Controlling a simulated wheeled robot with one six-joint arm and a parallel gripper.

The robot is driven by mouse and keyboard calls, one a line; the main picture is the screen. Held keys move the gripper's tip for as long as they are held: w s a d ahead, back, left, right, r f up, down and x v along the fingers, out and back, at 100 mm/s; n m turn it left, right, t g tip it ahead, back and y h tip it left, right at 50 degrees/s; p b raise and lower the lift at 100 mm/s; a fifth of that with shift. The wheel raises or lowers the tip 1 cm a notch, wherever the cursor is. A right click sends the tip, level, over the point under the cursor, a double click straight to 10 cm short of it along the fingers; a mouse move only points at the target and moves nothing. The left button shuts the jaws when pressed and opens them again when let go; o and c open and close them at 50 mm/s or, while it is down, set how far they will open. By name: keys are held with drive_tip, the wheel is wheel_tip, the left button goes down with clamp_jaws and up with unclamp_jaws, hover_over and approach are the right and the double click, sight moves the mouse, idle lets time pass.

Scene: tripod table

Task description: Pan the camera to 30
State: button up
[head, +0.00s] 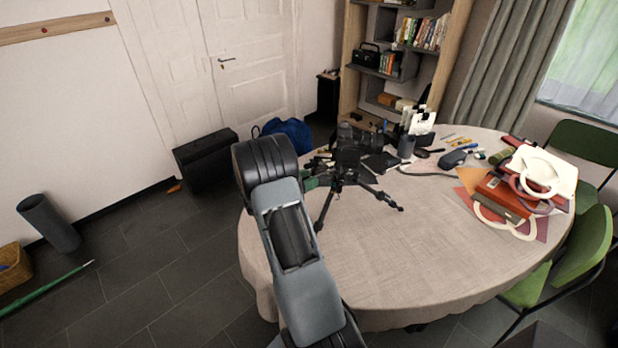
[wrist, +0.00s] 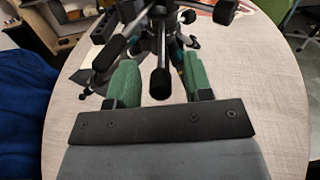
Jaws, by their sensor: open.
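A black camera (head: 354,141) sits on a small black tripod (head: 340,182) on the round table (head: 410,255), near its left edge. In the wrist view, tripod parts (wrist: 163,45) fill the upper middle, and a dark handle-like bar (wrist: 161,80) points down between the two green fingers. My gripper (wrist: 157,84) is open, with a finger on each side of the bar and a visible gap around it. In the head view my arm hides most of the gripper; a bit of green shows left of the tripod. The camera's scale is not readable.
Bags, books and papers (head: 505,195) cover the table's right side. A dark cup (head: 406,146) and small items stand behind the tripod. A blue bag (head: 287,133) is beyond the table's left edge. The table's front is clear. Green chairs (head: 575,250) stand at right.

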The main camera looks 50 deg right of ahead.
drive_tip(key=shift+s+d, duration=0.15)
drive_tip(key=shift+d, duration=0.35)
drive_tip(key=shift+c, duration=0.3)
clamp_jaws()
drive_tip(key=shift+a, duration=0.1)
